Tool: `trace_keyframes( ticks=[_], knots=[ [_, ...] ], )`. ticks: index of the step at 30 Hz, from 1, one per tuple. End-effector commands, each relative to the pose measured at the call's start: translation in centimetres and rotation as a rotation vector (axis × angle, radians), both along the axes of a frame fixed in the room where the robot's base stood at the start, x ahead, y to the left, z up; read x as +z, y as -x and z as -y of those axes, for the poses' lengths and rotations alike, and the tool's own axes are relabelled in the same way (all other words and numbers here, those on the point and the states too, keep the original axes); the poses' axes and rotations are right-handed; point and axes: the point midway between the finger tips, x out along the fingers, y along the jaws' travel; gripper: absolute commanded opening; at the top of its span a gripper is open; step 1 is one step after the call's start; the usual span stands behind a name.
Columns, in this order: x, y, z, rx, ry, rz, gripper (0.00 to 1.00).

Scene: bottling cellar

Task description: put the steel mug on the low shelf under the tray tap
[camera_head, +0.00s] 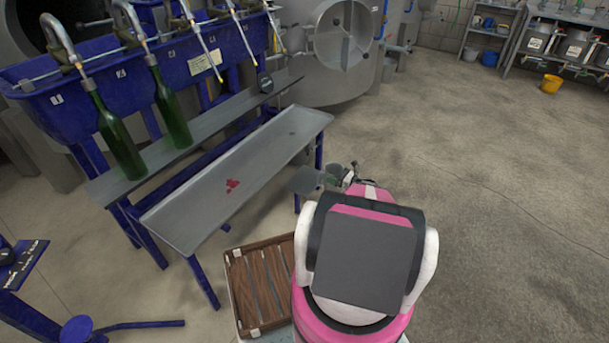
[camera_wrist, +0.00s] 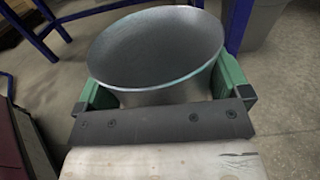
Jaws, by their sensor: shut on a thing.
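The steel mug (camera_wrist: 155,45) is grey, with its round open mouth facing the wrist camera. My gripper (camera_wrist: 163,85) is shut on it, with a green finger on either side. In the head view, my gripper (camera_head: 328,178) is just right of the grey drip tray's right end, and the mug (camera_head: 306,180) shows as a small grey shape, apart from the tray as far as I can tell. The blue trough (camera_head: 85,90) carries a row of taps (camera_head: 205,35). Under them runs a narrow grey shelf (camera_head: 215,120), with the wider drip tray (camera_head: 255,155) in front and lower.
Two green bottles (camera_head: 115,140) (camera_head: 172,112) stand on the narrow shelf's left part. A wooden crate (camera_head: 255,285) is on the floor beside me. Floor at right is open.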

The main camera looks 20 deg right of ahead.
Motion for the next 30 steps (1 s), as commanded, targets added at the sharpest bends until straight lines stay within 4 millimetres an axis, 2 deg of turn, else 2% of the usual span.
trace_keyframes(
  ticks=[9,15,26,30],
  knots=[
    [0.1,-5.9,-4.5,0.004,0.0,0.001,0.61],
    [0.1,-9.0,-6.9,0.003,-0.001,0.001,0.61],
    [0.1,-11.1,-8.6,0.002,-0.001,0.001,0.61],
    [0.1,-12.8,-10.0,0.003,0.0,0.0,0.61]
  ],
)
